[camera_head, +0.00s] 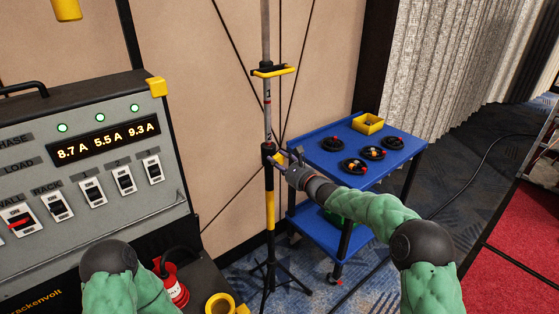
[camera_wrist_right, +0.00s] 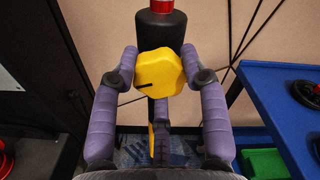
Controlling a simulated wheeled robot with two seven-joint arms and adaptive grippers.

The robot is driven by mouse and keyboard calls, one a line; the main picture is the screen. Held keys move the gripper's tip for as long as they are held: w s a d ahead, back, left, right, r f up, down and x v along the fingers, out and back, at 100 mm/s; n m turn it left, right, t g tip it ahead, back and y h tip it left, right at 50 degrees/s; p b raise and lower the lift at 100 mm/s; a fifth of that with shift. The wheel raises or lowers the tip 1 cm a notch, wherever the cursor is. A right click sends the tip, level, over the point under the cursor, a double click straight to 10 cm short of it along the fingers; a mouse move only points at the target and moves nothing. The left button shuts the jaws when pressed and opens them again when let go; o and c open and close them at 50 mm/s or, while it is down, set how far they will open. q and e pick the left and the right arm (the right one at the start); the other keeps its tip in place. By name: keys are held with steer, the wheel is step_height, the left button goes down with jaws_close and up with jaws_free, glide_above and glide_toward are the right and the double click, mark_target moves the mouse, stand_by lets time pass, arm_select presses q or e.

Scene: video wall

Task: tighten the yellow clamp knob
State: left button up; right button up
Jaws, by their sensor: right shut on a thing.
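The yellow clamp knob (camera_wrist_right: 160,74) is a lobed knob with a dark mark on its left side, in front of the stand's black collar (camera_wrist_right: 161,31). My right gripper (camera_wrist_right: 160,72) is shut on the knob, with one purple finger at each side of it. In the head view the right gripper (camera_head: 283,160) is at the black collar of the upright stand (camera_head: 267,110), and it hides most of the knob. My left arm shows at the lower left, but its gripper is out of view.
A grey power panel (camera_head: 100,190) with switches and lit readouts is at the left.

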steer(key=m+p, duration=0.1)
steer(key=m, duration=0.1)
steer(key=m+p, duration=0.3)
steer(key=shift+r+m, duration=0.3)
steer(key=m+p, duration=0.5)
steer(key=m, duration=0.1)
steer(key=shift+r+p, duration=0.1)
steer(key=shift+p, duration=0.25)
steer(key=m+p, duration=0.4)
steer(key=m, duration=0.1)
steer(key=shift+w+d+m+p, duration=0.1)
steer(key=shift+m+p, duration=1.65)
steer(key=shift+m, duration=0.85)
steer(key=o, duration=1.2)
steer(key=shift+f, duration=0.2)
steer(key=shift+c, duration=0.2)
steer(key=shift+f, duration=0.1)
